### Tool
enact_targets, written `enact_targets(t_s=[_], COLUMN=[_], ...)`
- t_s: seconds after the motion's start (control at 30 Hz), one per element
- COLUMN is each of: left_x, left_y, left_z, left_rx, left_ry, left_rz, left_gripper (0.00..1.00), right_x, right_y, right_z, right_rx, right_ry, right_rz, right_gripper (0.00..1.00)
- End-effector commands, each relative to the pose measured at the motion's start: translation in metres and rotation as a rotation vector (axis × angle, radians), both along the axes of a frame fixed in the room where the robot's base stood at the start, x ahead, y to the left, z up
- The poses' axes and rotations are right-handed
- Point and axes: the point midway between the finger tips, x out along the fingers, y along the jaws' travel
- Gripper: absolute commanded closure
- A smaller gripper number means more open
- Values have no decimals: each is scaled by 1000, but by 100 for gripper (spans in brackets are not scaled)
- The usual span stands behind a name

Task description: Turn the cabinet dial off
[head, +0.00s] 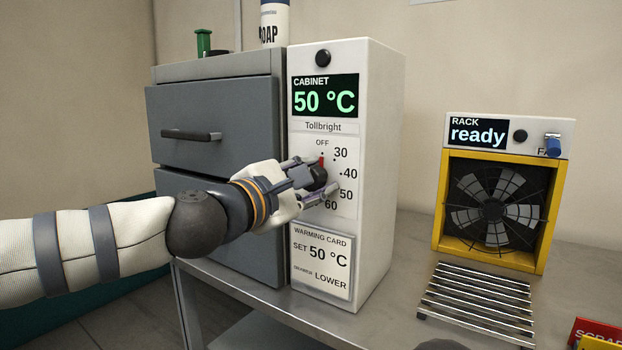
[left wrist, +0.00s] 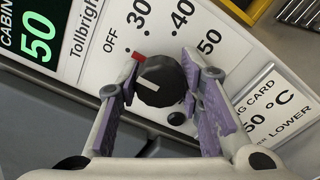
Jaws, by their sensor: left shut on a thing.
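The cabinet (head: 375,150) is a tall white box whose green display reads 50 °C. Its dial (head: 317,179) is a black round knob with printed marks OFF, 30, 40, 50 and 60 around it. A red mark at the knob's edge points up towards the OFF dot. My left gripper (head: 325,177) is shut on the dial, partly hiding it in the head view. In the left wrist view the dial (left wrist: 158,82) sits between the two fingers of the left gripper (left wrist: 161,70), with the red mark near OFF. My right gripper is not in view.
A grey drawer unit (head: 215,125) stands left of the cabinet, with a soap bottle (head: 275,25) on top. A warming card (head: 321,262) below the dial reads set 50 °C. A yellow-framed fan rack (head: 490,205) stands to the right. Bare table (head: 395,290) lies between.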

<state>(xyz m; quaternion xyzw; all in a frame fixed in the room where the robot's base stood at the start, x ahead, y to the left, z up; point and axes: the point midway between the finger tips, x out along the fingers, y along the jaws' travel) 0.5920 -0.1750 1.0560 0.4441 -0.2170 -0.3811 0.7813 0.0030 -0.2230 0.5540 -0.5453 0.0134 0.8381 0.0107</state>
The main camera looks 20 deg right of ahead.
Motion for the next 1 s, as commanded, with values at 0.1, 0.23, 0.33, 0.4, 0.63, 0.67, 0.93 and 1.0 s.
enact_targets(t_s=[0.1,0.23,0.33,0.4,0.63,0.67,0.93,1.0], left_x=[-1,-1,-1,-1,0,0,-26,-38], left_y=[-1,-1,-1,-1,0,0,34,50], left_z=[3,3,3,3,1,1,2,2], left_rx=[-3,-2,-2,-2,-1,-1,-1,-1], left_ry=[-2,-3,-3,-4,-2,-2,-2,-3], left_rz=[-2,-2,-2,-2,-1,-1,0,-1], left_gripper=[94,94,60,45,45,45,45,45], right_x=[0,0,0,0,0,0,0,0], right_y=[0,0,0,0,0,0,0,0], right_z=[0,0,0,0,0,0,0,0], right_rx=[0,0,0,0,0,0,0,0], right_ry=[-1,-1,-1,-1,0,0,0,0], right_rz=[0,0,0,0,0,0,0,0], right_gripper=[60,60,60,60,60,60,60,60])
